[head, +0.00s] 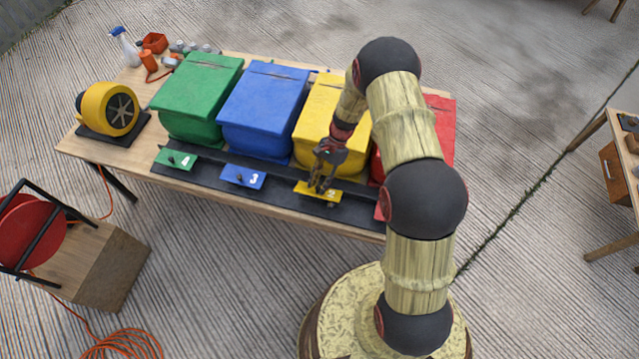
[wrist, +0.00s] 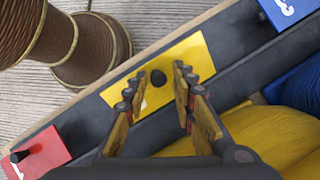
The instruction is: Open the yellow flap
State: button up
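The yellow flap (head: 318,192) is a small plate with a number on it, on the black rail in front of the yellow box (head: 318,115). It also shows in the wrist view (wrist: 185,58), with a black knob (wrist: 158,77) standing up from it. The flap appears to lie flat on the rail. My gripper (head: 318,188) is over the flap. In the wrist view my gripper (wrist: 157,85) is open, with one fingertip on each side of the knob and a gap on both sides. My arm partly hides the yellow box.
The blue flap (head: 243,177) and green flap (head: 176,159) lie to the left on the black rail. The red flap (wrist: 38,152) is on the other side. Blue (head: 262,110), green (head: 197,95) and red boxes (head: 440,125) stand behind. A yellow blower (head: 106,108) sits at the table's left.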

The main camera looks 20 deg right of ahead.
jog(key=shift+o, duration=0.7)
jog(key=v, duration=1.2)
